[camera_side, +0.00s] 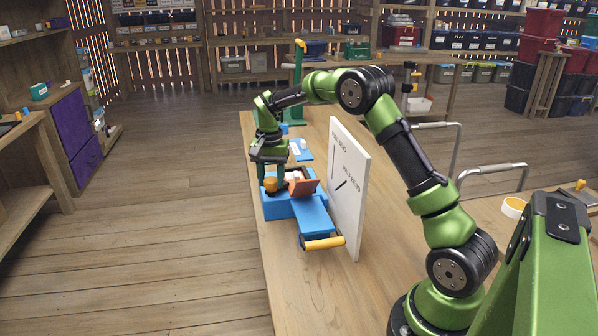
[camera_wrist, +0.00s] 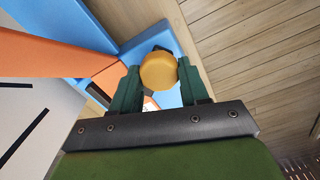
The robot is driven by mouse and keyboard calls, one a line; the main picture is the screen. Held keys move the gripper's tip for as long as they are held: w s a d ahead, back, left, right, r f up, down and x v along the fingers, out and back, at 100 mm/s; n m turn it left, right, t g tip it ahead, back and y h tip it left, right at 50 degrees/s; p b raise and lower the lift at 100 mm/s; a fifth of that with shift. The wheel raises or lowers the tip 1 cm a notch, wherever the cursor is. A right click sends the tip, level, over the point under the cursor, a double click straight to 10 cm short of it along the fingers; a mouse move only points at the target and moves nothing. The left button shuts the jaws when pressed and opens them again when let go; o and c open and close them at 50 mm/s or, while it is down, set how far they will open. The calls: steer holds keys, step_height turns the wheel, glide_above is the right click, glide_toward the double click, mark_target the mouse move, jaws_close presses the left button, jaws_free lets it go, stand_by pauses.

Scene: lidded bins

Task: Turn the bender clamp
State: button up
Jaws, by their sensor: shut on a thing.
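The blue bender (camera_side: 281,206) sits on the wooden bench, with a hinged blue arm (camera_side: 311,216) ending in a yellow bar handle (camera_side: 325,243). A round yellow-orange clamp knob (camera_side: 270,184) stands at its left side, and an orange plate (camera_side: 304,187) is on top. My gripper (camera_side: 271,181) points down over the knob. In the wrist view, my gripper's dark green fingers (camera_wrist: 158,82) are closed on opposite sides of the knob (camera_wrist: 159,70). The blue body (camera_wrist: 155,42) and orange plate (camera_wrist: 50,55) lie beyond it. The knob's stem is mostly hidden.
A white board (camera_side: 348,190) marked with bend levels stands upright just right of the bender. A blue tray (camera_side: 299,150) with small items and a green post (camera_side: 298,85) are behind it on the bench (camera_side: 310,300). The bench front is clear.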

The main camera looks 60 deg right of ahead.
mark_target(270, 179)
steer(key=n, duration=0.5)
steer(key=shift+n, duration=0.3)
steer(key=n, duration=0.4)
steer(key=shift+a+n, duration=0.1)
steer(key=shift+n, duration=0.3)
steer(key=o, duration=1)
steer(key=shift+o, duration=0.2)
steer(key=shift+r, duration=0.1)
step_height(270, 179, up, 17)
